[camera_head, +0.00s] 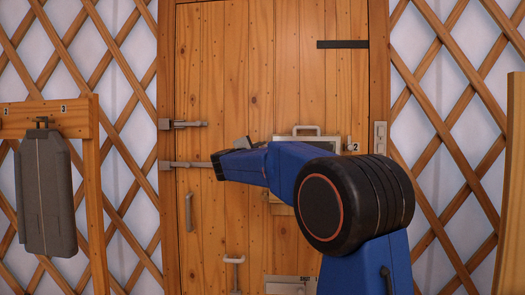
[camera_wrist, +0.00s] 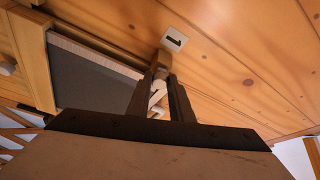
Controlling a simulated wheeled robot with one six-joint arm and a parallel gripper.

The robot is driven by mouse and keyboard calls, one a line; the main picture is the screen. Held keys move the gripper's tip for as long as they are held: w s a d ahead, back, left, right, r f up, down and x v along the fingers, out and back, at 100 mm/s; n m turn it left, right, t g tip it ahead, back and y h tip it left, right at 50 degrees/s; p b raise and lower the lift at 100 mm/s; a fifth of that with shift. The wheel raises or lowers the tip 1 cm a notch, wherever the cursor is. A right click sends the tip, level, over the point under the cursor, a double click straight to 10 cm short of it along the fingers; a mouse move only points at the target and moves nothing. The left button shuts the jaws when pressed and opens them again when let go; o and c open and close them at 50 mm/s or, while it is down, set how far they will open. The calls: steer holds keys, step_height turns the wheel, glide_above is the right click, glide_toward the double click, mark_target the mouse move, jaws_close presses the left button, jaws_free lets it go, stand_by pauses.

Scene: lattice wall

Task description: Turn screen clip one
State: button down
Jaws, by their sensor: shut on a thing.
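Screen clip one (camera_wrist: 158,90), a small pale metal piece, sits beside the label "1" (camera_wrist: 174,39) in the wrist view. My gripper (camera_wrist: 164,80) has its two dark fingers shut on it, one on each side. The fingers partly hide the clip, so its exact turn is hard to tell. The grey screen (camera_wrist: 90,82) in its frame lies just left of the clip.
A second clip (camera_head: 349,144) with label "2" is at the screen's right. The plank door (camera_head: 225,80) carries metal bolts (camera_head: 187,124) at left and a handle (camera_head: 234,260) low down. A grey case (camera_head: 45,190) hangs on a wooden rack at far left. Lattice wall flanks both sides.

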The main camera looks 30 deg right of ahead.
steer(key=shift+m+g, duration=0.3)
steer(key=shift+m, duration=0.6)
steer(key=c, duration=1.6)
jaws_free()
steer(key=v, duration=1.7)
steer(key=shift+s+a+r, duration=0.15)
steer(key=shift+r, duration=0.15)
